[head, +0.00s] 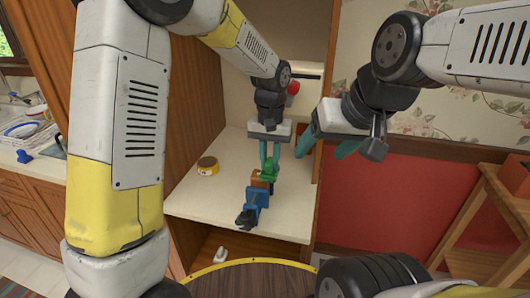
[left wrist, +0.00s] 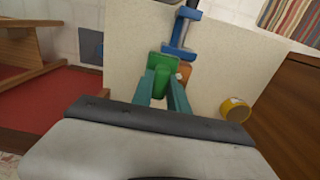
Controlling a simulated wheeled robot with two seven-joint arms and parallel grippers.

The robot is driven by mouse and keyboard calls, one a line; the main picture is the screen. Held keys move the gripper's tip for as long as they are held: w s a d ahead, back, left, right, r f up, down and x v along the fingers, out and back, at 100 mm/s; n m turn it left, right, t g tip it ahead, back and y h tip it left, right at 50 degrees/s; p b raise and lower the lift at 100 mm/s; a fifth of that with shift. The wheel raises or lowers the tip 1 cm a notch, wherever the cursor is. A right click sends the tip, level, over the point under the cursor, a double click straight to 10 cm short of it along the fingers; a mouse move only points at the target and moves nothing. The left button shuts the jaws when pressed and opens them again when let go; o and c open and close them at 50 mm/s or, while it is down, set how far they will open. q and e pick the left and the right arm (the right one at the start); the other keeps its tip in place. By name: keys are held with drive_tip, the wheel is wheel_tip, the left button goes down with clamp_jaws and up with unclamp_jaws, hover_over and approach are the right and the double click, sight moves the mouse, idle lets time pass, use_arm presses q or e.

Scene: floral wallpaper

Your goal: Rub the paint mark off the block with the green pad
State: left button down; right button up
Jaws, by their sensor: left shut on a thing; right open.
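My left gripper (head: 270,152) is shut on the green pad (head: 270,168), which points down at the shelf. The orange-brown block (head: 261,182) is right by the pad, in the jaws of a blue vise (head: 256,198) on the pale shelf. In the left wrist view, the green pad (left wrist: 162,62) sits between the teal fingertips and overlaps the left side of the orange block (left wrist: 185,70); whether they touch is unclear. A small pale spot shows beside the block, but I cannot make out a paint mark. My right gripper (head: 327,145) is open and empty, up to the right.
A yellow tin (head: 208,166) stands left of the vise on the shelf (head: 200,202). Wooden cabinet walls enclose the shelf at left and right. A wooden rack (head: 470,220) stands at the right; a sink counter is far left.

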use_arm(q)
drive_tip(key=shift+w+a+f, duration=0.1)
drive_tip(key=shift+w+a, duration=0.15)
drive_tip(key=shift+a, duration=0.5)
drive_tip(key=shift+w+a+f, duration=0.1)
drive_tip(key=shift+w+a, duration=0.15)
drive_tip(key=shift+a, duration=0.45)
drive_tip(key=a, duration=0.1)
drive_tip(key=w+a, duration=0.1)
drive_tip(key=a, duration=0.1)
drive_tip(key=shift+r, duration=0.1)
drive_tip(key=shift+d+r, duration=0.1)
wheel_tip(320, 180, up, 6)
wheel_tip(320, 180, up, 3)
idle(0.3)
idle(0.5)
